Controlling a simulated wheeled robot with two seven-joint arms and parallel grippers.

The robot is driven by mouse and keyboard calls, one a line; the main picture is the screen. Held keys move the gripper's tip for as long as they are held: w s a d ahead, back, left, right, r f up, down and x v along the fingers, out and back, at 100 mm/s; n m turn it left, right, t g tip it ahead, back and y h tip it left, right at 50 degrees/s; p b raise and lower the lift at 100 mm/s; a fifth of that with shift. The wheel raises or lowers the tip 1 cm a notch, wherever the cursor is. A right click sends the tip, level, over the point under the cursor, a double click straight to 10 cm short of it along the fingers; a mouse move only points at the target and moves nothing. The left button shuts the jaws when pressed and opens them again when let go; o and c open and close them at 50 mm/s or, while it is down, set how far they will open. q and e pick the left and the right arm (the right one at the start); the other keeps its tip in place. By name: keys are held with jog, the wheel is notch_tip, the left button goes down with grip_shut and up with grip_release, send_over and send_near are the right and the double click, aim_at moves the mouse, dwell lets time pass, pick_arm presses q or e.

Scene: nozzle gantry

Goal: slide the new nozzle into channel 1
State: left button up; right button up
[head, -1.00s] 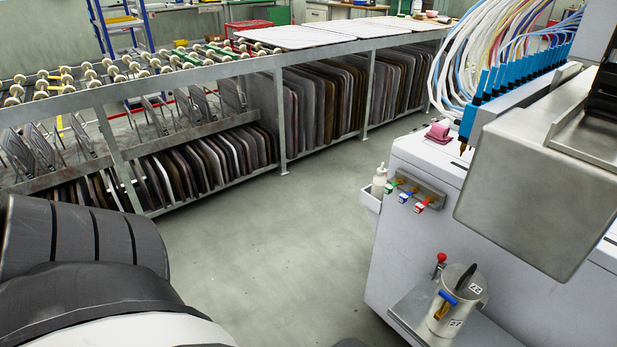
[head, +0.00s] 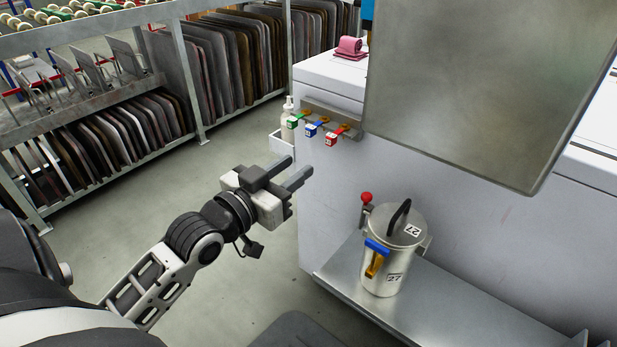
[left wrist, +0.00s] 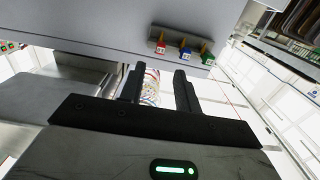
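Three small tagged pieces with brass-coloured parts sit on a grey rack on the white machine's side: green (head: 293,121), blue (head: 312,129) and red (head: 331,138). They also show in the left wrist view, red (left wrist: 160,47), blue (left wrist: 185,53) and green (left wrist: 208,59). I cannot tell which is the new nozzle. My left gripper (head: 300,168) is open and empty, below and left of the rack, apart from it. Its two fingers (left wrist: 159,78) show a gap between them. Channel 1 cannot be made out; a grey box hides most of the nozzle row. My right gripper is out of view.
A metal pot (head: 397,235) marked 27, with a blue and brass piece on its side, stands on a steel shelf (head: 345,285). A white bottle (head: 288,108) is left of the rack. A large grey box (head: 480,90) overhangs the machine. A pink cloth (head: 350,48) lies on top.

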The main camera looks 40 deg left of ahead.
aim_at(328, 140)
pick_arm(q)
jog(key=w, duration=0.8)
jog(key=shift+w+d+r, duration=0.1)
jog(key=shift+d+r, duration=0.1)
jog(key=shift+d, duration=0.05)
jog(key=shift+w, duration=0.6)
jog(key=shift+w+f, duration=0.1)
jog(key=shift+w, duration=0.15)
grip_shut()
jog(key=shift+r+p, duration=0.2)
jog(key=shift+p, duration=0.4)
